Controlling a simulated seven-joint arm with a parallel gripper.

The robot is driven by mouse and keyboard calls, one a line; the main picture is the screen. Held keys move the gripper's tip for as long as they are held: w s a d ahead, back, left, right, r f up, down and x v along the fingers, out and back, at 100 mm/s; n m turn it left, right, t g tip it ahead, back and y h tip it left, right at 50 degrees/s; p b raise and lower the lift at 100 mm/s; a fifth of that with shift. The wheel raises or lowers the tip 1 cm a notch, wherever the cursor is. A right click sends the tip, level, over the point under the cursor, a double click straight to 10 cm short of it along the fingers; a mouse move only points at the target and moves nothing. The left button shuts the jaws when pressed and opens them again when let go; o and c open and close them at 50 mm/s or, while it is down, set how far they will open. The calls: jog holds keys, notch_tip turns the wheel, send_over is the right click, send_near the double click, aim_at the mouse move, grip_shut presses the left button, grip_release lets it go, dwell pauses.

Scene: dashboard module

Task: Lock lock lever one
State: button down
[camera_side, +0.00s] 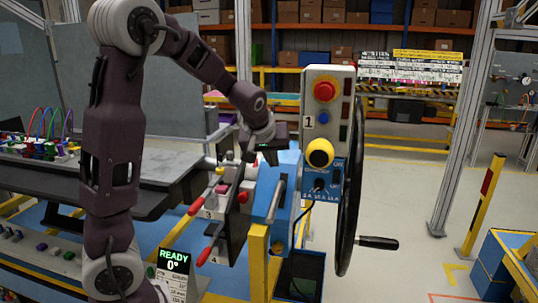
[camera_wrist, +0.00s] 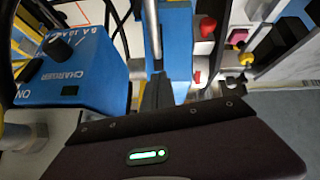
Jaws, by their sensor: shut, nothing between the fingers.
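Two red-handled levers (camera_side: 211,246) and (camera_side: 204,199) stick out at the left of the module, near labels 4 and 3. A grey lever (camera_side: 275,203) lies on the blue panel (camera_side: 290,175). No label I can read marks lever one; a "1" plate is on the grey button post (camera_side: 312,150). My gripper (camera_side: 270,157) is above the blue panel, at the top of the grey lever, its fingertips partly hidden. In the wrist view my gripper (camera_wrist: 157,90) is shut and empty, beside a metal rod (camera_wrist: 153,40); I cannot tell whether they touch.
The button post has a red button (camera_side: 325,89) and a yellow knob (camera_side: 320,153). A large black handwheel (camera_side: 352,170) stands right of it. A blue charger box (camera_wrist: 75,75) is left of my fingers in the wrist view.

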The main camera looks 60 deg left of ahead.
jog(key=s+d+r, duration=0.2)
jog(key=s+r, duration=0.1)
jog(key=shift+d, duration=0.35)
